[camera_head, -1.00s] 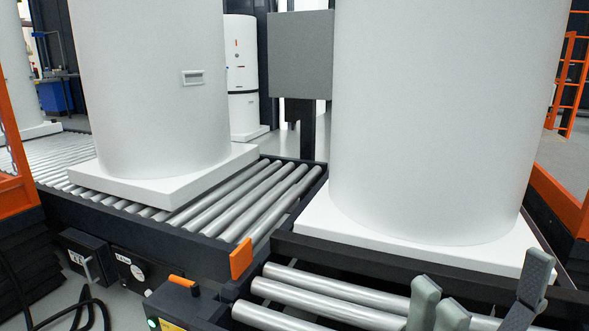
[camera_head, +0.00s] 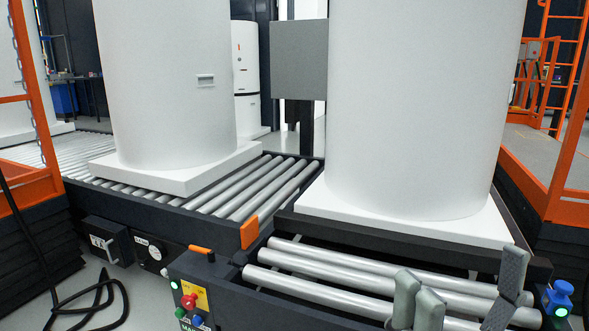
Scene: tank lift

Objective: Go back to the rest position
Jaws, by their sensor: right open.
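My right gripper (camera_head: 462,280) shows at the bottom right, with its grey fingers spread apart and nothing between them. Its fingers stand in front of the near rollers, below the right tank. The large white right tank (camera_head: 425,110) stands upright on a white square base (camera_head: 330,200) at the far end of the near conveyor. A second white tank (camera_head: 170,80) stands upright on its own base (camera_head: 190,180) on the left conveyor. The tops of both tanks are cut off. My left gripper is not in view.
Near rollers (camera_head: 325,292) run across the bottom. A control box (camera_head: 195,290) with coloured buttons stands at their left end. Orange railings (camera_head: 560,190) stand at the right, and an orange frame (camera_head: 28,110) at the left. A black cable (camera_head: 90,305) lies on the floor.

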